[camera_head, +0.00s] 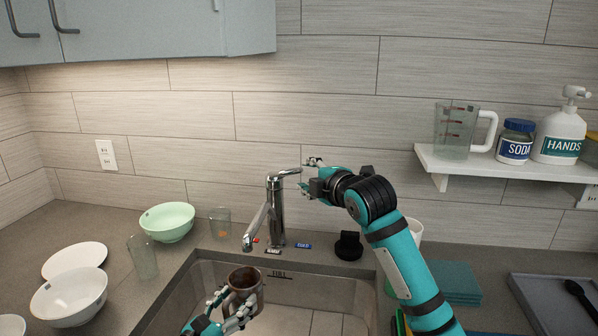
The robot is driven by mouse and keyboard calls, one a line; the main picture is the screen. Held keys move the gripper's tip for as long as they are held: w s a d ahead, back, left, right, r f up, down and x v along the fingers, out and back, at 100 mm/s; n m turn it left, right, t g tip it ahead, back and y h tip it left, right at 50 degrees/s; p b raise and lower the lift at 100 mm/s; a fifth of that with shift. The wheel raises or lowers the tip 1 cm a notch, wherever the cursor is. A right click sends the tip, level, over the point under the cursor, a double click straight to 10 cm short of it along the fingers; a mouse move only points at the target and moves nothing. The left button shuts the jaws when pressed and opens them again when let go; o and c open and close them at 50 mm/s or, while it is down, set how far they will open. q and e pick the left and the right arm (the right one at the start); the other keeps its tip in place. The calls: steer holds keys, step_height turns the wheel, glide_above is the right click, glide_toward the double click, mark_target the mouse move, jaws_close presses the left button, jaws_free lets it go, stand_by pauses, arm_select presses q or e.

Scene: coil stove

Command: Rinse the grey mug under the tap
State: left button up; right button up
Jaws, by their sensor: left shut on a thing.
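The grey mug (257,294) is held upright over the sink (187,290), its opening facing up and its inside brownish. My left gripper (236,303) is shut on it from the front, its fingers hiding part of the mug's side. The chrome tap (276,212) stands behind the sink. Its spout slants down to the lower left, and its end appears just above the mug's opening. No water shows. My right gripper (309,177) is at the end of the tap's upper lever, fingers apart; whether it touches the lever cannot be told.
A green bowl (168,220), clear glasses (143,257), a white plate (75,260) and a white bowl (70,298) stand left of the sink. A black object (348,246) sits behind the sink. A shelf (433,162) holds a jug, a jar and a soap bottle.

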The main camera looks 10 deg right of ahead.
mark_target(301, 171)
steer(key=shift+x, duration=3.2)
jaws_close()
steer(key=shift+r, duration=0.1)
